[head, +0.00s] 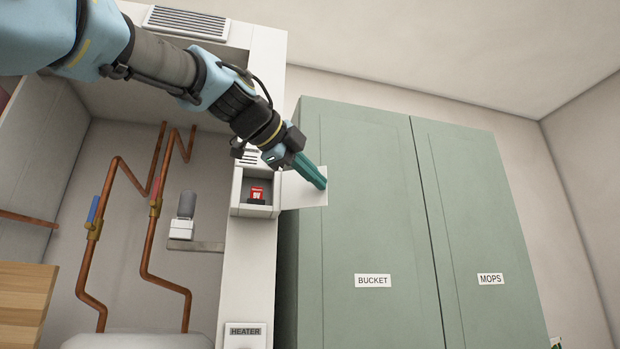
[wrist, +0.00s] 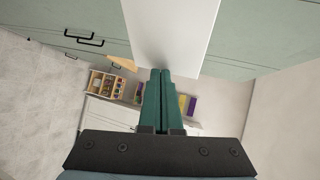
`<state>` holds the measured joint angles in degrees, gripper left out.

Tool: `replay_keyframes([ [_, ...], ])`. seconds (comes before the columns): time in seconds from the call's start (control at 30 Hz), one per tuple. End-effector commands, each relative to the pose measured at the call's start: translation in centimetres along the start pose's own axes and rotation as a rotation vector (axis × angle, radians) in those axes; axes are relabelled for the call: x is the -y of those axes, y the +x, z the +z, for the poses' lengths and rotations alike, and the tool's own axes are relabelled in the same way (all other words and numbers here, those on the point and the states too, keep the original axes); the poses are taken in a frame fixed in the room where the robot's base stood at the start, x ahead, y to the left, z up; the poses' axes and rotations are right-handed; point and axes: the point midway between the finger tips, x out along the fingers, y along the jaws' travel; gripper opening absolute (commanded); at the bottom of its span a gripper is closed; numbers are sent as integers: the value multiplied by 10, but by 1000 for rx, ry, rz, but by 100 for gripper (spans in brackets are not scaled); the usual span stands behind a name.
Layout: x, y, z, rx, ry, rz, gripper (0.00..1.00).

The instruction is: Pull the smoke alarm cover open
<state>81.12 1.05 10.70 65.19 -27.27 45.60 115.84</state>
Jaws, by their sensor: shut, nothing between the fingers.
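The smoke alarm (head: 236,190) is a white box on the white pillar. Its cover (head: 308,190) stands swung open to the right, and a red 9V battery (head: 257,193) shows inside the box. My gripper (head: 322,184) has teal fingers that are shut and empty. In the head view the fingertips lie over the open cover, near its outer edge. In the wrist view the white cover (wrist: 178,35) is just beyond the shut fingertips (wrist: 160,72). I cannot tell whether they touch it.
Green cabinets marked BUCKET (head: 372,281) and MOPS (head: 491,279) stand right of the alarm, close behind the cover. Copper pipes (head: 115,215) run up the recess at left. A HEATER switch (head: 245,332) is below the alarm. An air vent (head: 186,22) is above.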

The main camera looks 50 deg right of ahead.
Motion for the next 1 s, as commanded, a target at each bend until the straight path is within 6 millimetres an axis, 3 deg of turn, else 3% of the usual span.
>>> replay_keyframes([
  [0.37, 4, 12, 1, 1, 0, 0, 0],
  [1.0, 4, 12, 0, 1, 1, -1, 0],
])
